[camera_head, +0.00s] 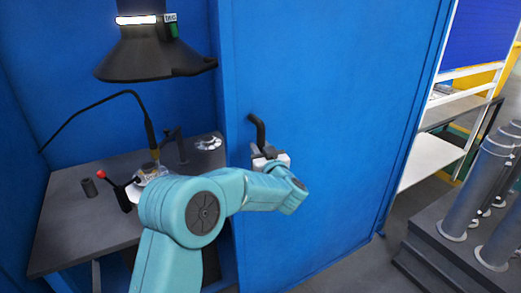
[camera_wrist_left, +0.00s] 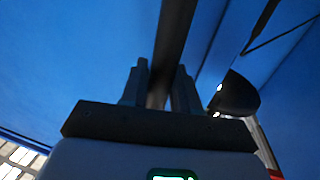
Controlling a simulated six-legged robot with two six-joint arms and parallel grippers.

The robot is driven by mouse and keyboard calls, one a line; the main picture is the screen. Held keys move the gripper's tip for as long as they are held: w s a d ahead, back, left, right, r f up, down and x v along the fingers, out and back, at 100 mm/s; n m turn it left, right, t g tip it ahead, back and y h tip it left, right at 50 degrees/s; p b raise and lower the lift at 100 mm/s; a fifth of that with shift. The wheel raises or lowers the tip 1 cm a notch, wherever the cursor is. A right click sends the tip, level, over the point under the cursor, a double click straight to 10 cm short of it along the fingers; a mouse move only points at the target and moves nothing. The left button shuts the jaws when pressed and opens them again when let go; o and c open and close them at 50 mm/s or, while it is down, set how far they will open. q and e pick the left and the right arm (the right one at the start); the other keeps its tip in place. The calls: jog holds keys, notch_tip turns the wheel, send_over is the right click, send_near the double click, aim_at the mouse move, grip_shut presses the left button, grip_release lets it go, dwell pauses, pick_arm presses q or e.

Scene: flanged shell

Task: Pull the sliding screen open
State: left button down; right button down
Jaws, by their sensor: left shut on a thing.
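The sliding screen (camera_head: 330,90) is a tall blue panel that covers the right part of the booth in the head view. Its dark bar handle (camera_head: 256,128) stands upright near the panel's left edge, and its upper end bends in to the panel. My left gripper (camera_head: 265,152) is at the handle's lower part, shut on it. In the left wrist view the handle (camera_wrist_left: 174,40) runs up between the two fingers of my left gripper (camera_wrist_left: 160,90). The handle's lower end is hidden behind the gripper and arm. My right gripper is in neither view.
A black hood (camera_head: 150,55) hangs above. Grey cylinders (camera_head: 480,190) on a stepped base and a white shelf rack (camera_head: 430,160) stand to the right.

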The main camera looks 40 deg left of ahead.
pick_arm(q)
jog(key=shift+w+d+f, duration=0.1)
jog(key=shift+f, duration=0.15)
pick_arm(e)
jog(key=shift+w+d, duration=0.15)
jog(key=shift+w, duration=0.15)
pick_arm(q)
jog(key=c, duration=1)
grip_release()
jog(key=shift+o, duration=0.2)
jog(key=shift+r, duration=0.1)
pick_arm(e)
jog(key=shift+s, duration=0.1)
pick_arm(q)
jog(key=b+v, duration=0.3)
jog(key=v, duration=1.3)
jog(key=shift+b, duration=0.3)
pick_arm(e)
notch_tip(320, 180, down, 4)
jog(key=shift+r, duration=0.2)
